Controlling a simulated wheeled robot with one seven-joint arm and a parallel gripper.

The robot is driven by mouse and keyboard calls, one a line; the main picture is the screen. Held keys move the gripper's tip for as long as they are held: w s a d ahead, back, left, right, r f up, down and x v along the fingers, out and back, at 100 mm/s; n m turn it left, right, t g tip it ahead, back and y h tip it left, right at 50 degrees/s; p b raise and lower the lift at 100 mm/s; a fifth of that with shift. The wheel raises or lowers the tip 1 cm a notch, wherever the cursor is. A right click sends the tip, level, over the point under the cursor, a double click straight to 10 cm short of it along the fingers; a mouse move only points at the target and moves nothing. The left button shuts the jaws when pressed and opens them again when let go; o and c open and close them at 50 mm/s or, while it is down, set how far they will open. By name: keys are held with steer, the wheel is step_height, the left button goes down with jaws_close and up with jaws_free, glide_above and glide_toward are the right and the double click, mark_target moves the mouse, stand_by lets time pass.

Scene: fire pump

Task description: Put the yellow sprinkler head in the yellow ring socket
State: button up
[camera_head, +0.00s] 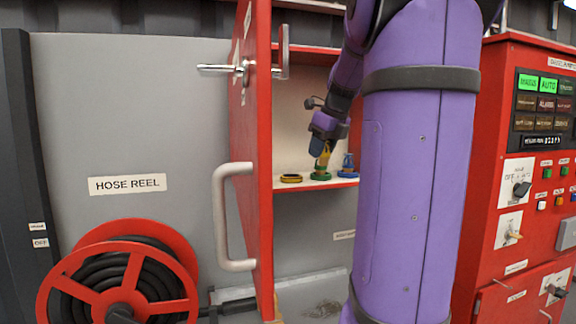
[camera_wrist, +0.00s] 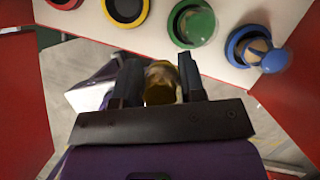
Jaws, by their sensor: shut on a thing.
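My gripper (camera_head: 318,146) is inside the open red cabinet, pointing down, shut on the yellow sprinkler head (camera_head: 324,158). In the wrist view the yellow sprinkler head (camera_wrist: 160,83) sits between the two dark fingers of my gripper (camera_wrist: 160,80). The yellow ring socket (camera_head: 291,178) lies on the shelf, left of the held head in the head view. In the wrist view the yellow ring socket (camera_wrist: 124,9) is at the top, its dark middle empty, apart from the head. The held head appears in front of the green socket in the head view.
A red ring (camera_wrist: 64,2) is at the shelf's far left in the wrist view. The open red door (camera_head: 250,150) stands left of my arm; a red wall bounds the right.

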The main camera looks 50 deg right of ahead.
steer(key=w+a, duration=0.1)
steer(key=w, duration=0.1)
steer(key=w+a, duration=0.1)
steer(key=w, duration=0.2)
steer(key=w+a, duration=0.1)
steer(key=w, duration=0.1)
steer(key=shift+w+f, duration=0.3)
steer(key=shift+f, duration=0.1)
steer(key=shift+w+a+f, duration=0.1)
steer(key=shift+w+f, duration=0.05)
steer(key=shift+f, duration=0.75)
steer(key=shift+w+f, duration=0.1)
steer(key=shift+f, duration=0.75)
steer(key=shift+f, duration=0.15)
steer(key=o, duration=1)
steer(key=v, duration=0.5)
steer(key=shift+s+r, duration=0.3)
steer(key=s, duration=0.7)
steer(key=s+a, duration=0.1)
steer(key=s, duration=0.3)
steer(key=shift+s+f, duration=0.15)
steer(key=shift+s, duration=0.05)
